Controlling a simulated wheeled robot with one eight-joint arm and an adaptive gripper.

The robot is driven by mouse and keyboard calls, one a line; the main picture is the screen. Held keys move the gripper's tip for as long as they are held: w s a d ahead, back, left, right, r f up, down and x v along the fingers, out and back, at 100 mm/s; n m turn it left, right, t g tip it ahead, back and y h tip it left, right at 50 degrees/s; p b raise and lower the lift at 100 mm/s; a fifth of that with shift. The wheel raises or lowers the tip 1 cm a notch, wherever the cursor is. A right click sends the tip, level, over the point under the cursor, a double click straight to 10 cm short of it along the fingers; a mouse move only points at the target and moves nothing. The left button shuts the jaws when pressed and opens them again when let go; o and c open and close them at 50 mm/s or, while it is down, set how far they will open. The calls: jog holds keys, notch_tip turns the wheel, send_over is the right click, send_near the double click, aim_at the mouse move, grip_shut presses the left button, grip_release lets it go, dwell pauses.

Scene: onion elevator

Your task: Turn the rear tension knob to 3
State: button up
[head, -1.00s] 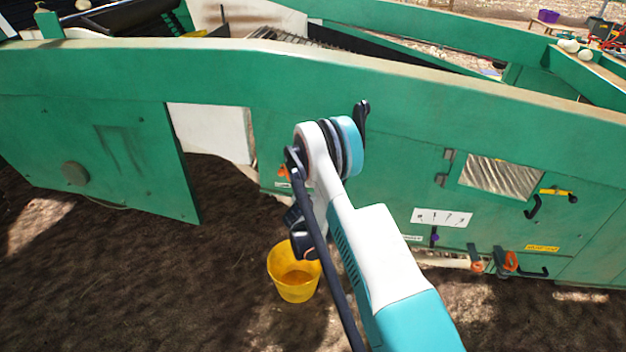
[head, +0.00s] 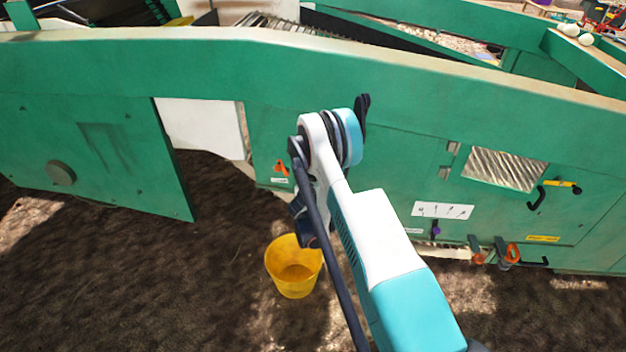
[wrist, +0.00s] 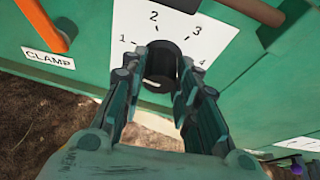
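A black round knob (wrist: 161,64) sits on a white dial plate (wrist: 205,22) numbered 1 to 4 in the wrist view. A pale mark shows low on the knob's face, towards the lower left; no number is there. My gripper (wrist: 162,62) has one finger on each side of the knob, very close to its sides. I cannot tell whether both fingers press on it. In the head view my gripper (head: 305,222) hangs beside the green machine (head: 250,80), and my arm hides the knob.
An orange handle (wrist: 42,24) above a CLAMP label (wrist: 48,58) is left of the dial. A dark bar (wrist: 255,10) lies at upper right. A yellow bucket (head: 293,268) stands on the soil below my gripper. More levers (head: 500,252) are on the machine's right part.

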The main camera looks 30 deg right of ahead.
jog(key=shift+c, duration=1)
jog(key=shift+m+y, duration=0.3)
jog(key=shift+m, duration=0.2)
jog(key=o, duration=1.1)
jog(key=shift+c, duration=0.2)
jog(key=shift+r, duration=0.15)
notch_tip(320, 180, up, 10)
